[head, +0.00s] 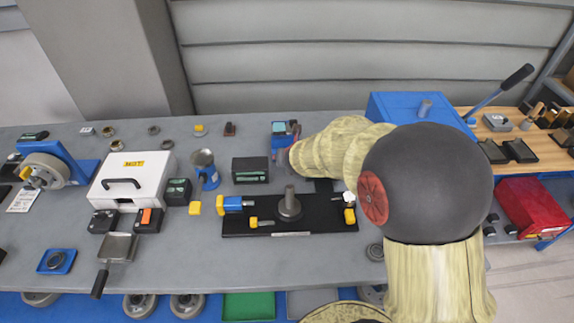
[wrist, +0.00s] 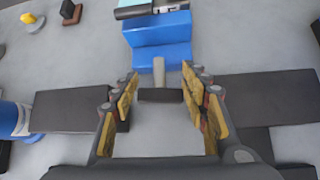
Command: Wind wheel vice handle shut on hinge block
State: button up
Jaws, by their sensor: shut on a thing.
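The blue wheel vice (wrist: 160,35) stands at the top middle of the wrist view. A grey screw (wrist: 159,70) runs from it towards me and ends in a dark crossbar handle (wrist: 160,95). My gripper (wrist: 160,88) is shut on this handle, with yellow-padded fingers at both of its ends. A dark and grey block, seemingly the hinge block (wrist: 133,12), lies at the vice's far end, partly cut off by the frame; I cannot tell how tightly it sits. In the head view the vice (head: 278,140) shows beside my arm, which hides my gripper and the handle.
A black fixture board (head: 240,226) with an upright grey post (head: 290,205) lies in front of the vice. A white case (head: 130,180) is farther left, and a blue lever press (head: 425,105) stands at right.

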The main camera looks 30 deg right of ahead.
jog(key=shift+f+b, duration=0.2)
jog(key=shift+b, duration=0.7)
jog(key=shift+r+y+b, duration=0.2)
jog(key=shift+y+b, duration=0.1)
jog(key=shift+b, duration=0.15)
jog(key=o, duration=0.9)
jog(key=p, duration=0.4)
jog(key=shift+a+r, duration=0.1)
jog(key=shift+r, duration=0.1)
jog(key=n+h+p, duration=0.1)
jog(key=h+p, duration=0.1)
jog(key=p, duration=0.5)
jog(key=shift+w+a+g, duration=0.1)
jog(key=shift+a+g, duration=0.05)
jog(key=shift+g, duration=0.15)
